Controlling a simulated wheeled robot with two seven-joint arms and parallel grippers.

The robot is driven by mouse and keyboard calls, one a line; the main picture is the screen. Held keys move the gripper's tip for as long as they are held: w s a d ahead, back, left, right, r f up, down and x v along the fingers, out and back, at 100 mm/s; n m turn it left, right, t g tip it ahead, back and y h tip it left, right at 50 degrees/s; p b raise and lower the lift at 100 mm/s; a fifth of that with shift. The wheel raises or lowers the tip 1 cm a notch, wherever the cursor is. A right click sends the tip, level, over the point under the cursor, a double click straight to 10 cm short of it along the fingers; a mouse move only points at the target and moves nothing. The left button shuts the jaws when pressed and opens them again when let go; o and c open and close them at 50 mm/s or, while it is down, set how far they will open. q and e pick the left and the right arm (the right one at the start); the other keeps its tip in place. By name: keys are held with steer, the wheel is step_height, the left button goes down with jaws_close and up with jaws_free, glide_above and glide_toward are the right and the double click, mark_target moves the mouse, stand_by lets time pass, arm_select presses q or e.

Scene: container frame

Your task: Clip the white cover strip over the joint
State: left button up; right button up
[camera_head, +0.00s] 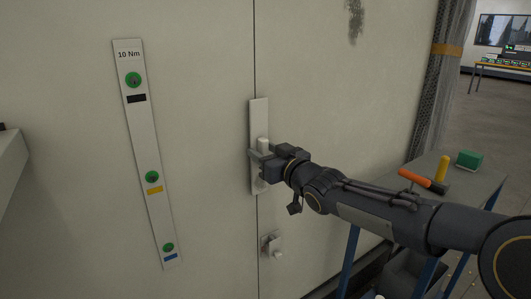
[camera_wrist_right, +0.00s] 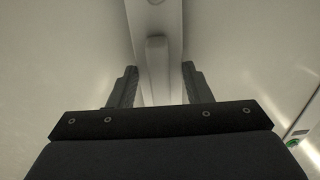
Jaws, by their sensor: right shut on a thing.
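The white cover strip (camera_head: 258,112) stands upright against the pale wall, in line with the dark vertical joint (camera_head: 255,50). I cannot tell whether it is seated on the wall. My right gripper (camera_head: 262,166) is shut on the strip about its middle, over a raised grip. In the right wrist view, the fingers (camera_wrist_right: 159,72) stand on either side of the strip's raised grip (camera_wrist_right: 156,52). The gripper hides part of the strip's lower half. My left gripper is not in view.
A small latch-like fitting (camera_head: 272,246) sits below the strip by the joint. A label strip marked "10 Nm" (camera_head: 146,130) with green round marks is on the wall at left. A bench (camera_head: 462,190) at right holds a screwdriver (camera_head: 422,181) and a green box (camera_head: 470,160).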

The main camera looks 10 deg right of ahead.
steer(key=shift+w+a, duration=0.15)
steer(key=shift+w, duration=0.3)
stand_by(0.6)
steer(key=o, duration=1.2)
steer(key=shift+c, duration=0.2)
